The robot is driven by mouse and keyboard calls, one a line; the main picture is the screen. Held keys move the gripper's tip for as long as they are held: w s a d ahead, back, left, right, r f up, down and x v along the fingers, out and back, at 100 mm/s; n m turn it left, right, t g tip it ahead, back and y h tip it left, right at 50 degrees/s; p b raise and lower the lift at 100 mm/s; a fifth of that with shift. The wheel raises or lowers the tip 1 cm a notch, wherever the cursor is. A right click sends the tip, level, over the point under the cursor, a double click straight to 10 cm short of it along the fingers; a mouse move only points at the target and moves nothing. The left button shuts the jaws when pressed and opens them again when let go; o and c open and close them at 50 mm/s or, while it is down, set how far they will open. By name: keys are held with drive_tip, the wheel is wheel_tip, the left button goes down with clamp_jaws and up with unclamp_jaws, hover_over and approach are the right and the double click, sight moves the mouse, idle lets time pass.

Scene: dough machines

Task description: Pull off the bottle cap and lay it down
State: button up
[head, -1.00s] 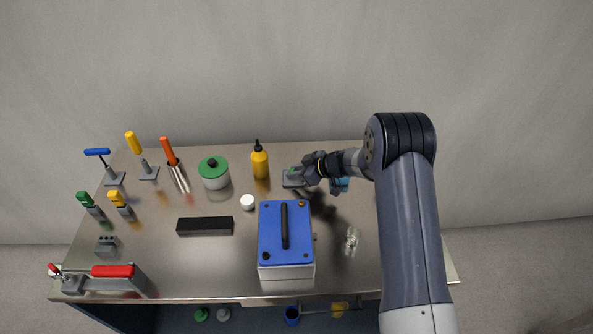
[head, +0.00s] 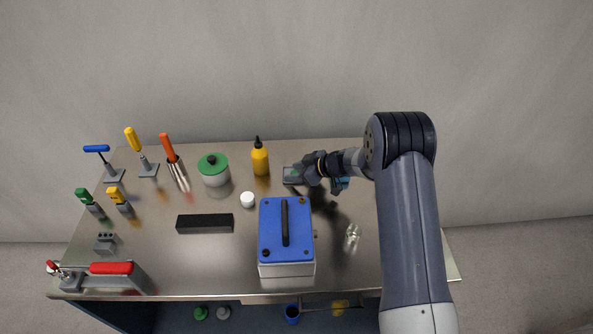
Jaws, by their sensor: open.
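A yellow bottle (head: 260,161) stands upright near the back edge of the table. A black pointed cap (head: 257,142) sits on top of it. My gripper (head: 300,177) is to the right of the bottle and apart from it, over a small grey plate-like thing (head: 291,175) with a bit of green. It is open, with nothing seen held in it; its fingertips are small and partly hidden by the wrist.
A white round piece (head: 247,200) and a blue-topped box (head: 271,247) with a black handle lie in front. A green-lidded pot (head: 215,177) is left of the bottle. A glassy item (head: 352,236) is at right. Several tools stand at left.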

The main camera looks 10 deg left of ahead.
drive_tip(key=shift+w+r, duration=0.1)
drive_tip(key=shift+d+r, duration=0.25)
drive_tip(key=shift+d, duration=0.25)
drive_tip(key=b+v, duration=0.1)
drive_tip(key=v, duration=0.8)
drive_tip(key=shift+s+d+r+b, duration=0.15)
drive_tip(key=shift+s+d+b, duration=0.1)
drive_tip(key=shift+b, duration=0.05)
drive_tip(key=p+x, duration=0.2)
drive_tip(key=x, duration=0.8)
drive_tip(key=shift+w+a, duration=0.15)
drive_tip(key=shift+a, duration=0.25)
drive_tip(key=shift+d+r+p, duration=0.1)
drive_tip(key=shift+r+p, duration=0.55)
drive_tip(key=shift+r, duration=0.05)
drive_tip(key=shift+r+p, duration=0.9)
drive_tip(key=shift+r, duration=0.1)
